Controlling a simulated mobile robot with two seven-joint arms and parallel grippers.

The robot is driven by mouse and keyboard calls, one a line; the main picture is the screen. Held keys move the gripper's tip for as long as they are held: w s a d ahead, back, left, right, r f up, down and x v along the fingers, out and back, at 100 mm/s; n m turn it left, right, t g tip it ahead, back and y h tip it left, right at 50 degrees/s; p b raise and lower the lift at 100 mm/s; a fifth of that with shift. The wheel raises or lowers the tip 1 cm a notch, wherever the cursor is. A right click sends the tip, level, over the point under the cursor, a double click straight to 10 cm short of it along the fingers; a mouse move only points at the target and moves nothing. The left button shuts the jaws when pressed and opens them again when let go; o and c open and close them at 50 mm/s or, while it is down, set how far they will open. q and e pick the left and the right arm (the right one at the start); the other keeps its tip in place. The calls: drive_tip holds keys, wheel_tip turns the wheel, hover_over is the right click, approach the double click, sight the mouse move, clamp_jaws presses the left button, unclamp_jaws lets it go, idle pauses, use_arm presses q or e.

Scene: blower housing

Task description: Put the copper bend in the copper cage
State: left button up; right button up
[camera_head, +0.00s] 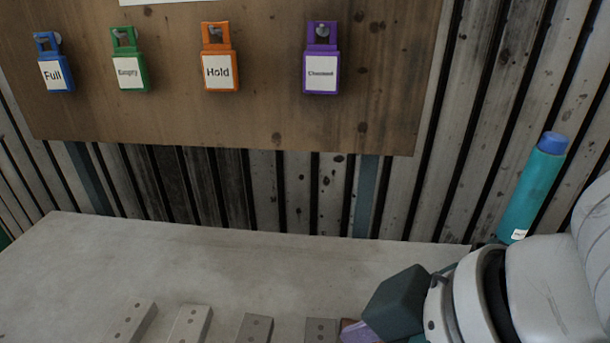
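I see neither the copper bend nor the copper cage in the head view. My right arm comes in from the lower right. The dark block at its end, which looks like part of my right gripper (396,303), is over the front right of the grey surface. Its fingertips do not show clearly, so I cannot tell whether it is open or holding anything. A small purplish piece (357,332) shows just beside it at the bottom edge, mostly cut off. My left gripper is not in view.
Several grey metal blocks with holes (190,324) line the front of the grey tabletop (250,262); its back is clear. A teal cylinder with a blue cap (533,192) stands at the right. Blue, green, orange (220,58) and purple (321,58) labelled tags hang on a wooden board (170,110).

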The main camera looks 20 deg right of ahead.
drive_tip(key=w+d+f, duration=0.2)
drive_tip(key=d, duration=0.1)
drive_tip(key=g+h, duration=0.1)
approach(344, 322)
drive_tip(key=s+d, duration=0.2)
drive_tip(key=f, duration=0.1)
drive_tip(key=w+f+m+b, duration=0.1)
drive_tip(key=f, duration=0.1)
drive_tip(key=shift+w+a+f, duration=0.1)
drive_tip(key=shift+w+a, duration=0.05)
drive_tip(key=x, duration=0.3)
drive_tip(key=s+b+x, duration=0.1)
drive_tip(key=x, duration=0.1)
drive_tip(key=shift+w+f, duration=0.15)
drive_tip(key=shift+f, duration=0.25)
drive_tip(key=shift+c, duration=0.4)
clamp_jaws()
